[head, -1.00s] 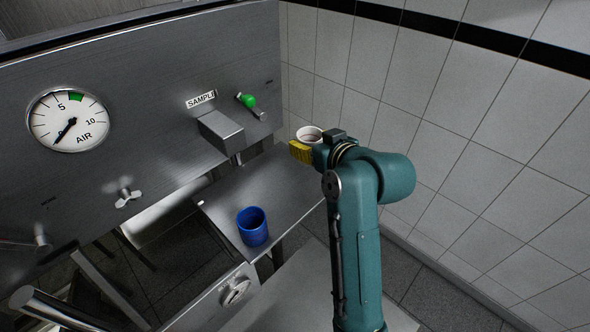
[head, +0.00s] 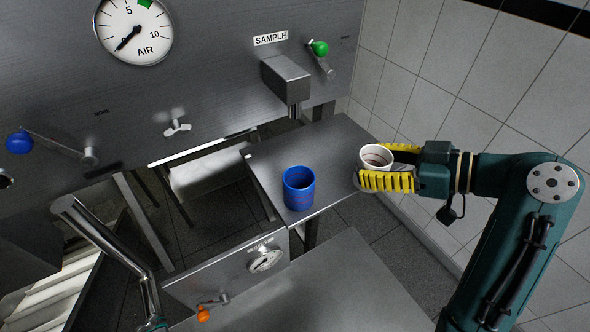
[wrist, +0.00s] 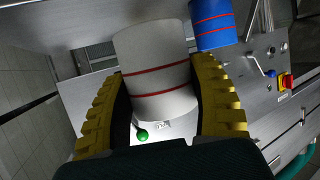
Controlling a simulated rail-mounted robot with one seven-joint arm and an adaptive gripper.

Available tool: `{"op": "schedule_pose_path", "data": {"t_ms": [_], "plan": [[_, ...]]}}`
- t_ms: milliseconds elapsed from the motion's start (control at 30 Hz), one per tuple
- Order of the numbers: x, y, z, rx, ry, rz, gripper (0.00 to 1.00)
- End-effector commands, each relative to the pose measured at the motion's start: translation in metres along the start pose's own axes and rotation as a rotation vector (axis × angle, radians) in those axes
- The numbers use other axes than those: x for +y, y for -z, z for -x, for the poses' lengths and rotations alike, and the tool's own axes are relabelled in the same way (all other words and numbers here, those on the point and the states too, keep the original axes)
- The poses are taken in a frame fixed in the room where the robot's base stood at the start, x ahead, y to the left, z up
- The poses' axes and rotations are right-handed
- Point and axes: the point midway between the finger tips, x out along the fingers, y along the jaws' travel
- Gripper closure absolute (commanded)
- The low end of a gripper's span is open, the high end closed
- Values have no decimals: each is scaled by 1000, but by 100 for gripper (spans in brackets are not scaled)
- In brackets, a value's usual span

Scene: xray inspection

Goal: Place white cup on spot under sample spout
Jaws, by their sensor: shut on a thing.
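The white cup (head: 375,158) is in my gripper (head: 388,166), whose yellow ridged fingers close on it from both sides. In the head view it is at the right edge of the metal shelf (head: 338,140), upright or nearly so; I cannot tell if it touches the shelf. In the wrist view the white cup (wrist: 158,75), with two red bands, sits between the fingers (wrist: 160,100). The sample spout (head: 294,110) hangs under a grey box below the SAMPLE label (head: 270,38), left of and behind the cup. The spot under it shows no clear mark.
A blue cup (head: 299,188) stands on the shelf's front part, left of the white cup. A green-knobbed lever (head: 320,48) is right of the spout box. The tiled wall (head: 440,70) is behind my arm. The shelf between the cups is clear.

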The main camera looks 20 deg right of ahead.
Motion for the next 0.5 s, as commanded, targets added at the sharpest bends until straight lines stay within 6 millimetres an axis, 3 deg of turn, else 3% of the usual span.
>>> {"op": "schedule_pose_path", "data": {"t_ms": [67, 167, 500], "plan": [[4, -4, 3, 1, -14, -5, 68], [4, 5, -10, 0, -13, -6, 68], [6, 46, -104, 0, -13, -7, 68]]}}
